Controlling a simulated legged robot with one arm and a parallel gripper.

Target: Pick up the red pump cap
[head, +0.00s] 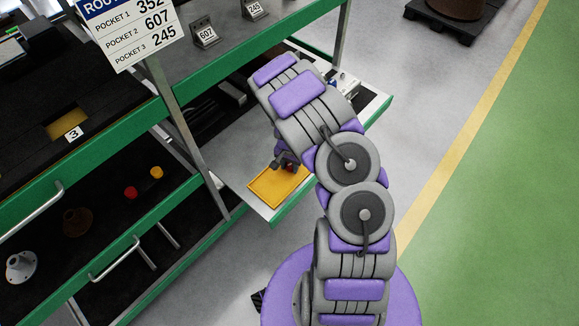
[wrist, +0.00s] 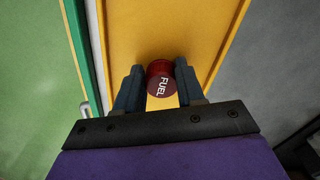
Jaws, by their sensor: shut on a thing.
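A red cap (wrist: 160,80) with the white word FUEL on its dark red end sits between my fingers in the wrist view. My gripper (wrist: 159,70) is shut on it, one finger on each side. The cap is over the yellow tray (wrist: 140,25); I cannot tell whether it touches the tray. In the head view my gripper (head: 286,162) is low at the tray's (head: 275,194) far edge, and the cap is hidden there. Another small red piece (head: 130,192) stands on the dark lower shelf at the left, beside a yellow one (head: 156,172).
The tray lies on a pale, green-edged shelf (head: 235,178). A green-edged upper shelf (head: 185,83) with number cards runs above and behind.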

